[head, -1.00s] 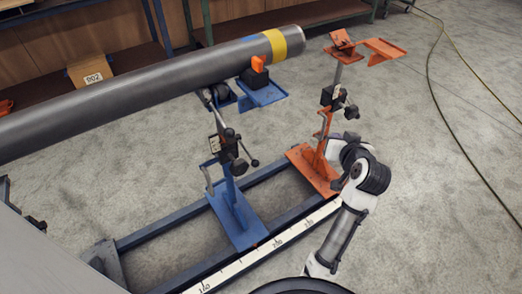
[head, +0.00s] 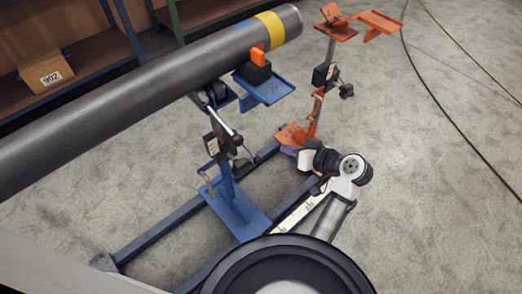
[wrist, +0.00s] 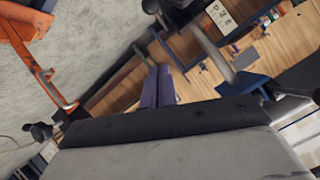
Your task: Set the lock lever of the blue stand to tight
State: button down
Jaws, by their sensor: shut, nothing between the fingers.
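The blue stand (head: 228,187) rises from its base plate on the floor rail and stands under the grey pipe. Around its mid-post are a label plate, dark knobs and a thin lock lever (head: 246,152); the lever is small and partly blurred, so its exact setting is unclear. My gripper (head: 289,150) is right of the blue stand, in front of the orange stand's base, apart from the lever. Its purple fingers, also in the wrist view (wrist: 158,86), are together and empty. Blue stand parts (wrist: 252,85) show at right in the wrist view.
The orange stand (head: 313,118) is close behind my gripper; it also shows in the wrist view (wrist: 22,40). The pipe (head: 150,90) with a yellow band crosses above the blue stand. A shelf holds a box (head: 45,72) marked 902. Open floor lies right.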

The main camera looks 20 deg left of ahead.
jog(key=p+x, duration=0.1)
jog(key=x, duration=0.7)
jog(key=p, duration=0.1)
send_near(246, 148)
jog(key=shift+w+a+f, duration=0.5)
jog(key=shift+w+f, duration=0.25)
jog(key=shift+f, duration=0.2)
notch_tip(246, 148, down, 6)
jog(key=t+y+b, duration=0.1)
jog(key=y+b, duration=0.1)
jog(key=b, duration=1)
jog(key=shift+a+t+y, duration=0.15)
jog(key=shift+t+y, duration=0.15)
jog(key=shift+w, duration=0.1)
